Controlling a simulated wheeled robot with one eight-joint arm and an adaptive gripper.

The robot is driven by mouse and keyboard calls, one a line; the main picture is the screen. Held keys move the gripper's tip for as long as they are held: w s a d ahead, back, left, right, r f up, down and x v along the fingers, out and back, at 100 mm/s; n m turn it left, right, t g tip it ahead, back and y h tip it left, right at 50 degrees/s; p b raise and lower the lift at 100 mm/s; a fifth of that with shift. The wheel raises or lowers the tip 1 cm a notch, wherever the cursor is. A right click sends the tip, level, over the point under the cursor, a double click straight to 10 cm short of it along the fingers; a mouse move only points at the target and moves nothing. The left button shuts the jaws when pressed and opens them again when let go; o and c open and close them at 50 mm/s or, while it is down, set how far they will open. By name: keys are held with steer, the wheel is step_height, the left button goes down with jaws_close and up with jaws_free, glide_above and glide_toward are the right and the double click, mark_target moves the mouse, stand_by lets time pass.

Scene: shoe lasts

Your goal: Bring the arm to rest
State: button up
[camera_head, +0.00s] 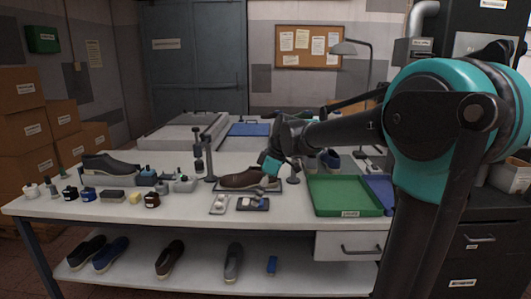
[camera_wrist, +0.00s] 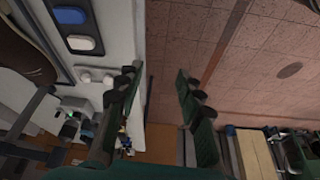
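My arm (camera_head: 340,133) reaches left across the table from the right side of the head view. My gripper (camera_head: 270,166) hangs just above the toe or heel end of a brown shoe (camera_head: 240,180); from the head view I cannot tell whether they touch. In the wrist view, the two green fingers of my gripper (camera_wrist: 158,75) stand apart with nothing between them. The brown shoe (camera_wrist: 25,55) is partly cut off at the left of that view, clear of the fingers. The fingers are over the table's front edge, with floor beyond.
A green tray (camera_head: 345,208) lies right of the shoe. Small dishes (camera_head: 253,204) sit in front, also seen in the wrist view (camera_wrist: 78,28). Bottles (camera_head: 152,200) and a dark shoe (camera_head: 110,165) stand left. Several shoes (camera_head: 170,258) are on the lower shelf. A lamp (camera_head: 355,48) rises behind.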

steer(key=s+d+f+m+t+h, duration=0.3)
steer(key=s+d+f+m+h, duration=0.1)
steer(key=s+d+f+m, duration=1.2)
steer(key=s+d+f, duration=0.2)
steer(key=d+f, duration=0.1)
steer(key=d, duration=0.2)
steer(key=shift+s+d+t, duration=0.2)
steer(key=shift+s+t, duration=0.05)
steer(key=shift+t, duration=0.05)
